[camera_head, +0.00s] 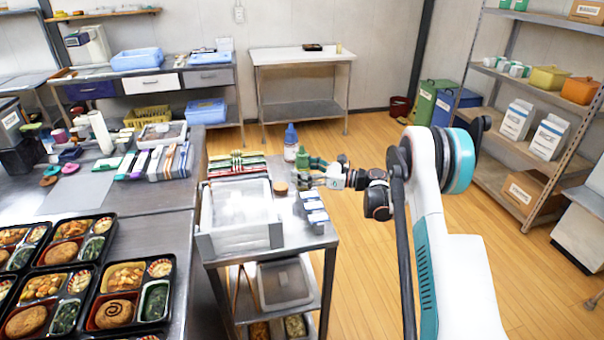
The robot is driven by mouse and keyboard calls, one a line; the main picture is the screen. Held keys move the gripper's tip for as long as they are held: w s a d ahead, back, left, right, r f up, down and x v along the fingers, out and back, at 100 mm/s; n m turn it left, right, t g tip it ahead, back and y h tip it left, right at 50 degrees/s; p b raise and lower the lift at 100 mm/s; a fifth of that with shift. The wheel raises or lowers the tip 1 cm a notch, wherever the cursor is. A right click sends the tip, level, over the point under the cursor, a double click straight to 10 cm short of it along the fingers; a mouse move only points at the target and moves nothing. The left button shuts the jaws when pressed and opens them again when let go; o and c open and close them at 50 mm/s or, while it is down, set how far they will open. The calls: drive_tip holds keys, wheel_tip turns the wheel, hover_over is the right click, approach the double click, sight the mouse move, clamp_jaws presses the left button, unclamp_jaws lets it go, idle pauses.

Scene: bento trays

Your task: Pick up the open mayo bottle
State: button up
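A pale bottle with a blue top (290,143) stands upright at the far end of the small metal cart. A green bottle-like item (303,158) is just in front of it, close to my gripper. I cannot tell from this view which one is the open mayo bottle. My gripper (306,177) reaches in from the right, low over the cart's right side, with its fingers pointing left. It is too small here to tell whether the fingers are open or hold anything. They overlap the green item's lower edge in the picture, and contact is unclear.
A white bin (208,240) fills the cart's left front. A small brown jar (280,188) and a row of white-and-blue packs (315,212) stand beside it. Green and red packs (237,163) lie behind. Bento trays (97,322) cover the left counter.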

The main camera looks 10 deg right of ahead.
drive_tip(key=c, duration=0.5)
drive_tip(key=shift+c, duration=0.2)
drive_tip(key=shift+r, duration=0.1)
wheel_tip(320, 180, up, 20)
drive_tip(key=p, duration=0.6)
drive_tip(key=shift+o, duration=0.5)
